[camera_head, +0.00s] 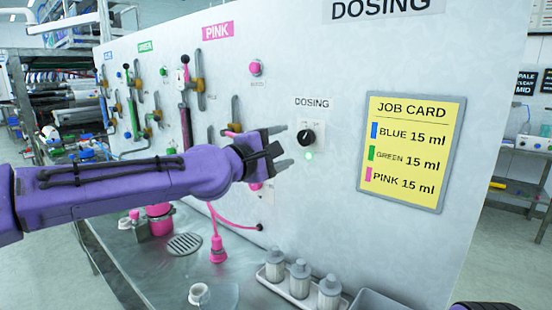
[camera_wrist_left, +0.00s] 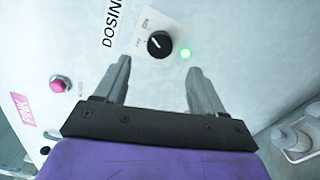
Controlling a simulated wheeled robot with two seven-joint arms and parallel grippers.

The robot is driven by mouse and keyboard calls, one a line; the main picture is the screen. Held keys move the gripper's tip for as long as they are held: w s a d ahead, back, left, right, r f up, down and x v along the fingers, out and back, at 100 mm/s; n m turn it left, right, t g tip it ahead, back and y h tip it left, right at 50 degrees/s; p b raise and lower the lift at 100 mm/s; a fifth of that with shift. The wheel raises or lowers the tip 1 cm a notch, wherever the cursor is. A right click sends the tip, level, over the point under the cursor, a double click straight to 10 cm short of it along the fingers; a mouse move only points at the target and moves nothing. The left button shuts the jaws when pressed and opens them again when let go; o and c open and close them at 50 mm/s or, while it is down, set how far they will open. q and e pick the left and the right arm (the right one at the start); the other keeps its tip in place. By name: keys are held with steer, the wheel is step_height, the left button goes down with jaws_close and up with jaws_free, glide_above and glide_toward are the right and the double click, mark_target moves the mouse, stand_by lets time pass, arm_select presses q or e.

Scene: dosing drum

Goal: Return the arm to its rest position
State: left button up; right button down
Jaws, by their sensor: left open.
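My left arm, purple with black cables, comes in from the left in the head view. Its gripper (camera_head: 282,148) is open and empty in front of the white panel (camera_head: 340,70). The black dosing knob (camera_head: 306,137) is just right of the fingertips, with a lit green lamp (camera_head: 309,156) below it. In the left wrist view the open fingers (camera_wrist_left: 158,85) point toward the panel. The knob (camera_wrist_left: 160,44) shows beyond them, apart from both fingers, and the green lamp (camera_wrist_left: 186,54) is beside it. A dark purple piece at the head view's bottom right edge may be my right arm; its gripper is out of frame.
A yellow job card (camera_head: 410,150) hangs on the panel at right. Levers and pink fittings fill the panel's left. Below stand a pink hose fitting (camera_head: 217,250), several grey-capped bottles (camera_head: 300,275), a drain grate (camera_head: 184,244) and a grey bin (camera_head: 375,300).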

arm_select(q)
steer(key=shift+v, duration=1.1)
